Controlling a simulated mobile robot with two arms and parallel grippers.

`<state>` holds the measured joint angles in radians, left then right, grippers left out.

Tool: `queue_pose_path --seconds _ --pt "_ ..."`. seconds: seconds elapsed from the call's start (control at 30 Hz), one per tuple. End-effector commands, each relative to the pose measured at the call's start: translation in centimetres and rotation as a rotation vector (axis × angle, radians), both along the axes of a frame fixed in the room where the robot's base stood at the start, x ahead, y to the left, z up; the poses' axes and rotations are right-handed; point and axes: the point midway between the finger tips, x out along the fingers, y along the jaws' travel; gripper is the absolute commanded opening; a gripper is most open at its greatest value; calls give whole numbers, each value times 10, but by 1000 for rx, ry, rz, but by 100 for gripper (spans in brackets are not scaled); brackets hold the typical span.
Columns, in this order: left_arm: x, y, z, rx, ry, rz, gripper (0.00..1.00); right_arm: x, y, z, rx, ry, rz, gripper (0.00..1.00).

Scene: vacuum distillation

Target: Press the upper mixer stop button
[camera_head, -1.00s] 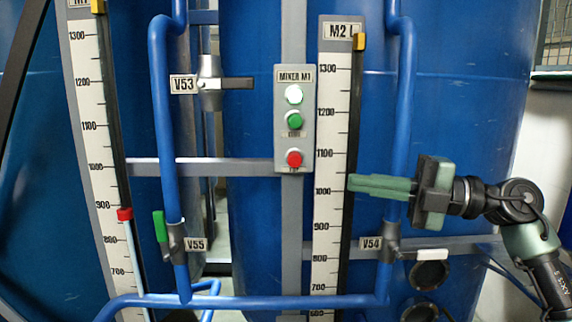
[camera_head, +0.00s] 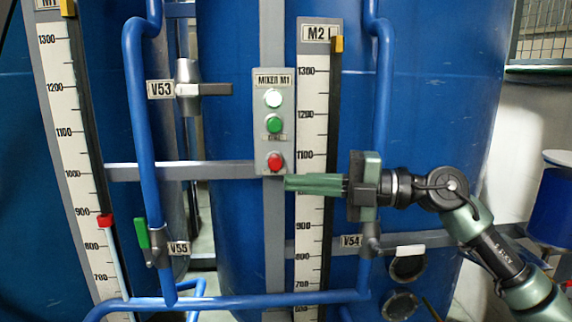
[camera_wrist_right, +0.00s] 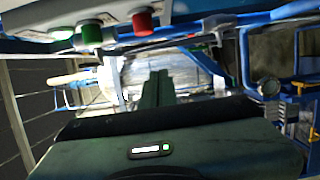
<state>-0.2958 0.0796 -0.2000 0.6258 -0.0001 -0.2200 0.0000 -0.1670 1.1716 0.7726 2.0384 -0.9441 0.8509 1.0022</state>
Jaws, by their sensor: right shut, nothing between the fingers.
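The grey MIXER M1 panel (camera_head: 258,120) is mounted upright on a grey post. It has a white lamp (camera_head: 273,98) at the top, a green button (camera_head: 273,124) in the middle and a red button (camera_head: 274,161) at the bottom. The red button also shows in the right wrist view (camera_wrist_right: 142,20), above the fingers, with the green button (camera_wrist_right: 91,34) to its left. My right gripper (camera_head: 288,183) is shut and empty. Its fingertips point left, just below and right of the red button. I cannot tell the gap in depth. My left gripper is not in view.
The level scale M2 (camera_head: 311,130) stands right of the panel, behind my right fingers. Blue pipes (camera_head: 383,110) run in front of the blue tanks. Valve handle V53 (camera_head: 205,89) sticks out left of the panel, V54 (camera_head: 400,250) below my right gripper.

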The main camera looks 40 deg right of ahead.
Motion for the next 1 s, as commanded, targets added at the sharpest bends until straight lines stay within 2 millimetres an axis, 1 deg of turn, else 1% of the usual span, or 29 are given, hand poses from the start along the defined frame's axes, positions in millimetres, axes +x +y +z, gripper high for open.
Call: queue_pose_path --seconds 0.03,0.1,0.23,0.4,0.53,1.0 --pt "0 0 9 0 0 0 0 7 8 5 -4 1 3 0" --pt "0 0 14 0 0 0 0 17 17 4 -3 1 2 0" --pt "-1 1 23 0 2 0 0 34 5 5 2 -1 -2 0" --pt "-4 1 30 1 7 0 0 46 -2 3 3 -1 0 0" --pt "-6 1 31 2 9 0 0 50 -4 1 1 -1 -1 0" --pt "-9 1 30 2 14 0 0 54 -7 0 1 -1 0 0"
